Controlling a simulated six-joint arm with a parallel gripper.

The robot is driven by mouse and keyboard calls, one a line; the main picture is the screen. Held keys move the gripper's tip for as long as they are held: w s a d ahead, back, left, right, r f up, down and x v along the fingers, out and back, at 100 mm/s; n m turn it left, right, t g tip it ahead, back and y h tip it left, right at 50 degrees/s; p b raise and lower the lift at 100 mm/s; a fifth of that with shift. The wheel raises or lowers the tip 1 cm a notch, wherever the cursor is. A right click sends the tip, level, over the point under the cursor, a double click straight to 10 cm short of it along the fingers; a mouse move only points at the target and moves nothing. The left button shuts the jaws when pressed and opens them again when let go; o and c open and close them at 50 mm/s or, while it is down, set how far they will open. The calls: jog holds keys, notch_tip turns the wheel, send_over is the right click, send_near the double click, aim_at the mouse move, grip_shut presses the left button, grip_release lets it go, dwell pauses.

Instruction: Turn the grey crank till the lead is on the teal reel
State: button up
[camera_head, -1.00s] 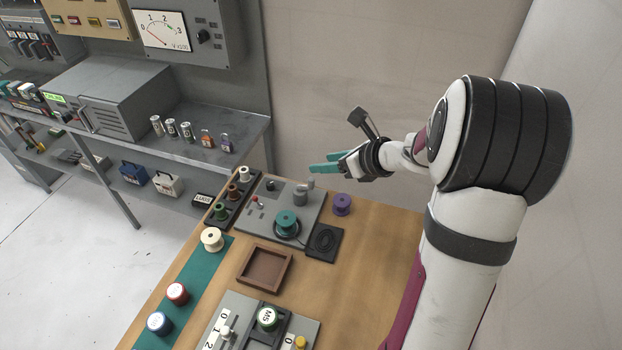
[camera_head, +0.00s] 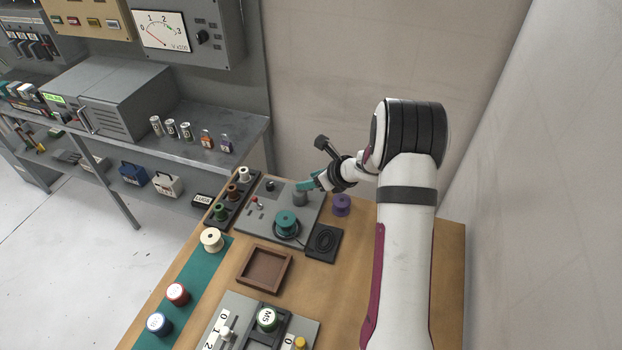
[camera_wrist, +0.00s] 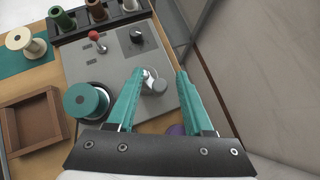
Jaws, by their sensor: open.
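The teal reel (camera_head: 286,222) stands on the grey winder panel (camera_head: 258,222); it also shows at the left in the wrist view (camera_wrist: 86,101). The grey crank (camera_head: 299,198) is on the same panel, behind and right of the reel. In the wrist view the crank (camera_wrist: 158,86) shows between the two teal fingers. My gripper (camera_head: 307,183) is open, its fingers over the crank. I cannot tell whether they touch it. A dark lead is around the reel's base and coils on a black pad (camera_head: 323,241); its end is not clear.
A red-tipped switch (camera_wrist: 95,37) and a black knob (camera_wrist: 137,36) are on the panel. A rack of small reels (camera_head: 229,199) stands left. A purple reel (camera_head: 342,204) is right of the panel. A brown tray (camera_head: 244,281) sits in front. A wall rises behind the table.

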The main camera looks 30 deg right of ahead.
grip_shut()
dwell(0.5)
jog(key=m+h, duration=0.2)
jog(key=m, duration=0.1)
jog(key=s+a+m+h, duration=0.1)
jog(key=shift+m+t+h, duration=0.3)
jog(key=shift+m, duration=0.1)
jog(key=shift+s+m+h, duration=0.1)
jog(key=shift+m+h, duration=0.5)
jog(key=shift+m, duration=0.1)
grip_release()
